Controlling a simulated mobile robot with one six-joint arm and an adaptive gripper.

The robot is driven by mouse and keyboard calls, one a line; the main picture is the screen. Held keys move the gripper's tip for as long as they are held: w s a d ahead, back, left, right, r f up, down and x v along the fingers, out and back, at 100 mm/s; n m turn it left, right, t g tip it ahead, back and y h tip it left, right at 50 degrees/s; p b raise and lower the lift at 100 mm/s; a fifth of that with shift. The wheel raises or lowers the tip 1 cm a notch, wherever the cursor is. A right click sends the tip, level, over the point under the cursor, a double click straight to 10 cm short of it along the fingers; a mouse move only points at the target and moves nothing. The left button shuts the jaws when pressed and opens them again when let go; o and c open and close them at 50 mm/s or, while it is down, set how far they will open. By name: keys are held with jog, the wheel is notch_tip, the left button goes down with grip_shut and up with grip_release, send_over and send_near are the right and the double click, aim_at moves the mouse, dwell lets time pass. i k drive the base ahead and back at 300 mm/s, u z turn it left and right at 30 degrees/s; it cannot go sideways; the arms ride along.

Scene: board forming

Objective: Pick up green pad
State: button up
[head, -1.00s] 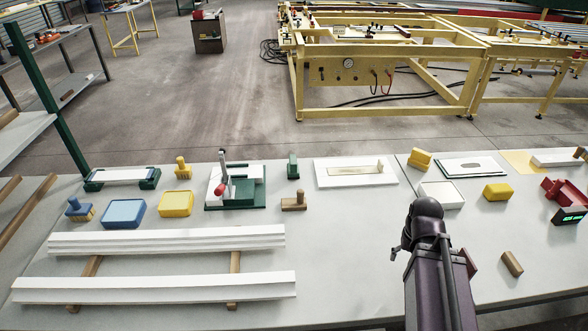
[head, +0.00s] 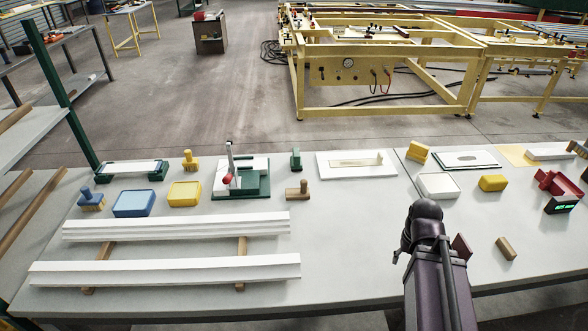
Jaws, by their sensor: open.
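A small upright green block (head: 295,159), the likeliest green pad, stands toward the back of the long light table, right of the green-and-white fixture with a red knob (head: 242,178). It is small in view and nothing covers it. A dark purple link of my arm with a black joint reaches up over the front of the table at right of centre, well to the right of and nearer than the green block. My gripper's fingers do not show.
The table (head: 340,245) has a clear middle front. Two white strips (head: 165,268) lie on wooden bars at left. A brown-handled tool (head: 297,190) stands just in front of the green block. A white board (head: 345,172) lies to its right. A yellow frame machine (head: 380,112) stands behind.

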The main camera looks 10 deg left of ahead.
aim_at(296, 160)
jog(key=z, duration=0.05)
jog(key=k, duration=1.45)
jog(key=u, duration=0.45)
jog(key=i, duration=1.8)
jog(key=u, duration=0.05)
